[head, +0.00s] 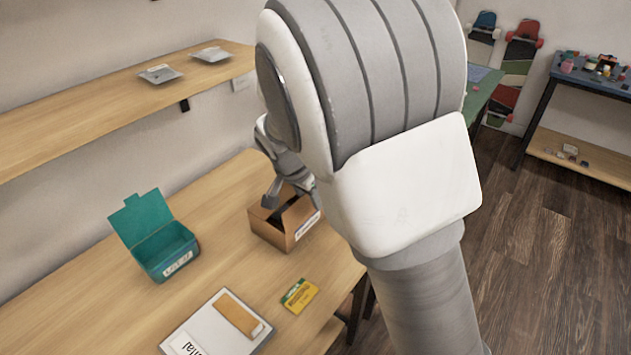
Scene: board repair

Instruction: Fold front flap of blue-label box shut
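A brown cardboard box (270,235) stands on the wooden table, with a small pale label (307,225) on its right-hand side. The label looks whitish-blue, and its text is too small to read. The top of the box looks at least partly open, with a dark inside showing. My gripper (283,197) is over the box, pointing down at its top edge. My arm hides part of the gripper and the box's back right, so I cannot tell which flap is near the fingers, whether they touch it, or how far apart they are.
A teal box (163,254) with its lid up stands left of the cardboard box. A yellow-green packet (299,296) and a white board (200,318) with an orange item (238,315) lie nearer. A wall shelf (100,105) hangs above. The table (225,262) is bare between the boxes.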

